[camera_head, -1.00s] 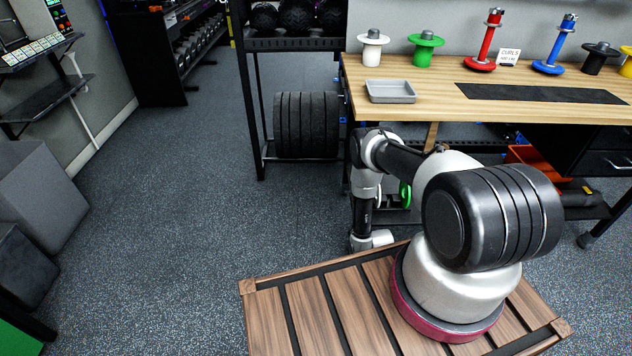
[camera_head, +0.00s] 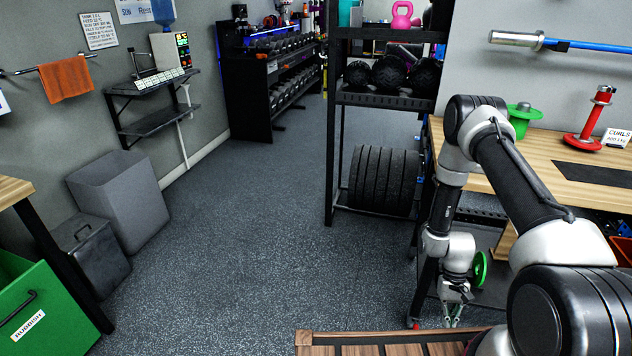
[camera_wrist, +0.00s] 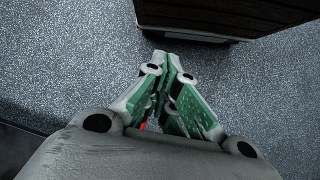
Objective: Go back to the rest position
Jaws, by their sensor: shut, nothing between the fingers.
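My gripper (camera_head: 452,318) hangs low in the head view, pointing down beside the front edge of my own wooden-topped base. In the wrist view, my gripper (camera_wrist: 165,62) has its green-padded fingers together at the tips, with nothing between them. Grey speckled floor (camera_wrist: 75,60) shows beyond the fingertips. My arm bends up at the right of the head view and comes down to the gripper, partly in front of the workbench.
A wooden workbench (camera_head: 450,150) at the right holds a green spool (camera_head: 522,118) and a red post (camera_head: 592,120). A black rack (camera_head: 333,130) with tyres stands behind my arm. Grey bins (camera_head: 120,200) and a green rubbish unit (camera_head: 40,310) are at left. Open floor lies between.

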